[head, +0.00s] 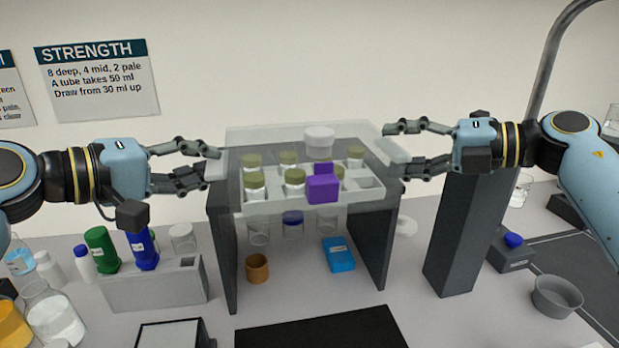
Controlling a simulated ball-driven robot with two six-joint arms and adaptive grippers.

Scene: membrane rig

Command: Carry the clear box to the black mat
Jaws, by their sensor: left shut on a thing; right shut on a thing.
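The clear box (263,208) is see-through, with a pale grip on each side. It is at the dark stand's top, and I cannot tell whether it touches it. Several olive-lidded jars (294,183), a white-lidded jar (319,142) and a purple block (322,188) show in or behind its walls. My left gripper (213,163) is shut on the box's left grip. My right gripper (392,147) is shut on its right grip. The fingertips are partly hidden by the grips. The black mat (320,330) lies at the front, cut off by the lower edge.
The dark stand (224,255) has side panels, with glass vessels (258,231), a brown cup (257,267) and a blue box (339,254) between them. A grey rack (155,289) stands left, a dark column (462,235) right. A black-framed white panel (170,334) lies left of the mat.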

